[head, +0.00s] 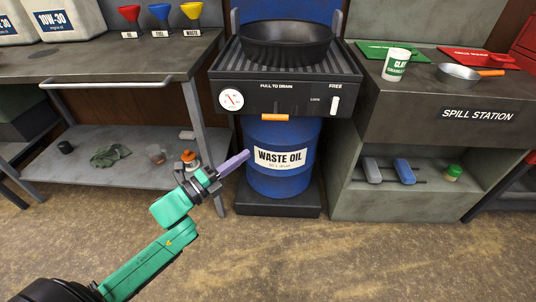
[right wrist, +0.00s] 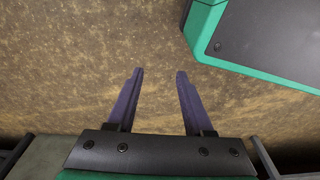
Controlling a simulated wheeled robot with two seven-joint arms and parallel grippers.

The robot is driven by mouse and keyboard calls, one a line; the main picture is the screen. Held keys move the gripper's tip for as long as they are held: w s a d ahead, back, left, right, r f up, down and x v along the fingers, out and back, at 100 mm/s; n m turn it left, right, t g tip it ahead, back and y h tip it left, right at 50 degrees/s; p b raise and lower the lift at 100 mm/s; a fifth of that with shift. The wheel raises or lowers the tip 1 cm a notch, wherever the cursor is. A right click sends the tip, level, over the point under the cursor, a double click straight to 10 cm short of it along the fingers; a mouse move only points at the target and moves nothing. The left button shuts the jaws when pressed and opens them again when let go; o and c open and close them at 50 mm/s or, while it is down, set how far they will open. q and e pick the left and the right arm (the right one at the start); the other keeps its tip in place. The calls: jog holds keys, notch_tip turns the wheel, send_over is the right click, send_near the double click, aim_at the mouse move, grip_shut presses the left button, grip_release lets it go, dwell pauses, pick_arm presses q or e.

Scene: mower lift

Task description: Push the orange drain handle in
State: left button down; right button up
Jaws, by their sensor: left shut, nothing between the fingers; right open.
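The orange drain handle (head: 274,117) sits at the lower front edge of the black drain unit (head: 285,95), below the words "PULL TO DRAIN". It lies just above the blue waste oil drum (head: 283,180). From the front I cannot tell how far it stands out. My left gripper (head: 234,163) is shut and empty. It points up and right, in front of the drum's left edge, below and left of the handle and apart from it. My right gripper (right wrist: 160,75) is open and empty in the right wrist view, over bare floor.
A black pan (head: 285,42) rests on top of the unit. A workbench (head: 100,65) with a lower shelf (head: 95,175) stands at left. The spill station (head: 440,115) stands at right. Open floor (head: 330,260) lies in front.

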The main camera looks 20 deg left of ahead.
pick_arm(q)
send_near(275, 114)
jog(key=d+f, duration=0.1)
jog(key=d, duration=0.5)
jog(key=shift+w+a+r+b, duration=0.1)
jog(key=shift+w+a+b, duration=0.1)
jog(key=shift+w, duration=0.45)
jog(key=shift+w+a+r+b, duration=0.1)
jog(key=shift+w+a, duration=0.15)
jog(key=shift+w, duration=0.45)
jog(key=shift+w+a+r+b, duration=0.1)
jog(key=shift+w+a, duration=0.1)
jog(key=shift+w, duration=0.45)
pick_arm(e)
jog(key=shift+w+a+r, duration=0.35)
jog(key=shift+w+r, duration=0.45)
jog(key=shift+w, duration=0.05)
jog(key=shift+f, duration=0.1)
